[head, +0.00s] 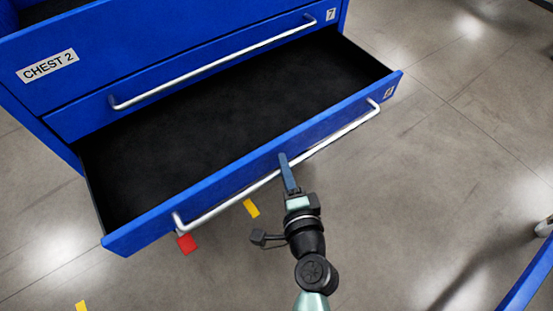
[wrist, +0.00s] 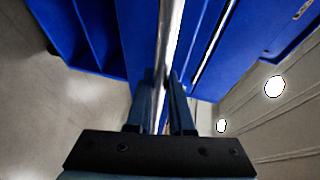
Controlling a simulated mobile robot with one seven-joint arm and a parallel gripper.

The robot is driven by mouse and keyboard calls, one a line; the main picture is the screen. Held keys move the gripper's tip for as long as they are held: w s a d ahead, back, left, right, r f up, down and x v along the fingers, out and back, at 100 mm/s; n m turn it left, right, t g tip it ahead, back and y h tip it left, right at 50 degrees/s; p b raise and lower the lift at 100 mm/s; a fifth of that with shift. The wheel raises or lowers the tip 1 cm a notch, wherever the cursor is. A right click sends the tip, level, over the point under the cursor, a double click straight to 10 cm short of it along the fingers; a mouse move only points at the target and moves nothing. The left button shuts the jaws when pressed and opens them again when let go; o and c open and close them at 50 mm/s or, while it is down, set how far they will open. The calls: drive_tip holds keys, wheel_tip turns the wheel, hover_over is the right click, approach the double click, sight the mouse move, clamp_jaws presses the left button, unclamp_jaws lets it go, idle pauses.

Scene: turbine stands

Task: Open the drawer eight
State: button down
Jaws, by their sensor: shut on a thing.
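The lowest drawer (head: 330,132) of the blue chest is pulled well out in the head view, and its dark inside looks empty. Its front has a small label (head: 389,91), too slanted to read clearly. A long silver handle (head: 340,134) runs along that front. My gripper (head: 286,168) is shut on this handle near its middle. In the wrist view, the handle (wrist: 169,45) passes between the two fingers of my gripper (wrist: 162,95).
The drawer above, labelled 7 (head: 331,15), is shut, with its own silver handle (head: 215,62). The chest bears a "CHEST 2" label (head: 47,66). Red (head: 187,243) and yellow (head: 251,208) marks lie on the grey floor. A blue edge (head: 527,283) stands at lower right.

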drive_tip(key=shift+s+d+b, duration=0.35)
drive_tip(key=shift+s+d, duration=0.45)
drive_tip(key=shift+s, duration=0.3)
drive_tip(key=shift+s+d+b, duration=0.3)
drive_tip(key=shift+s+d, duration=0.5)
drive_tip(key=shift+s, duration=0.25)
drive_tip(key=c, duration=0.8)
unclamp_jaws()
drive_tip(key=v, duration=1.3)
drive_tip(key=shift+b, duration=0.35)
